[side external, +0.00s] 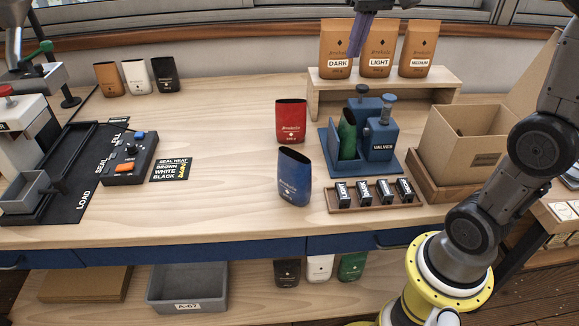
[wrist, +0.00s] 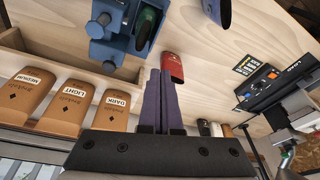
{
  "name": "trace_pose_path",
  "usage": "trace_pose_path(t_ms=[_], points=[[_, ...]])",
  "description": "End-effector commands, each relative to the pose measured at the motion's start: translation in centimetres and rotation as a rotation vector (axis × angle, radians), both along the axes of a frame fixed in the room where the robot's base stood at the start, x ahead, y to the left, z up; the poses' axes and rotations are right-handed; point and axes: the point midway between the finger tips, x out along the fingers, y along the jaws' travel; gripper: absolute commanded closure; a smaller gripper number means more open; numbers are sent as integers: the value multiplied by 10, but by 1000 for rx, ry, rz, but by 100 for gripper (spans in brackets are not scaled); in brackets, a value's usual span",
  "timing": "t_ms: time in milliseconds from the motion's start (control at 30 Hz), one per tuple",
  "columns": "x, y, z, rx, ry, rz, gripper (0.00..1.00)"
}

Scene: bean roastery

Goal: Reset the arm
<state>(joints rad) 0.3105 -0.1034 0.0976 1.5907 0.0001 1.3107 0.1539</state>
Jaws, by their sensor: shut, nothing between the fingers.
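My gripper (side external: 361,38) shows at the top of the side external view, high above the back of the table, in front of the dark and light coffee bags. Its purple fingers (wrist: 162,98) are together and empty in the wrist view. The arm curves in from the right side of the side external view, and its upper part is out of the picture. In the wrist view the red bag (wrist: 172,67) appears just beyond the fingertips, but in the side external view it stands on the table well below and apart from them.
A blue bag (side external: 294,178) stands near the red one. A blue valve device (side external: 381,139) with a green bag, a tray (side external: 374,209) of small labelled boxes, and a cardboard box (side external: 464,148) stand to the right. The shelf (side external: 384,78) carries orange bags. A sealing control box (side external: 131,158) is left.

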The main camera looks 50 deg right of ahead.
Motion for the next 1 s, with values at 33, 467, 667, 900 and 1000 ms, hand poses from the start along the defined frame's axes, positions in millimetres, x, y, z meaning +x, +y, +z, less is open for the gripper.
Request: trace_pose_path(t_ms=[33,467,667,900,1000], points=[[-18,20,4,-10,-28,47,100],[-153,105,-58,-68,-216,379,100],[-176,108,-102,-81,-220,432,100],[-172,108,-108,-95,-237,454,100],[-172,108,-108,-94,-236,453,100]])
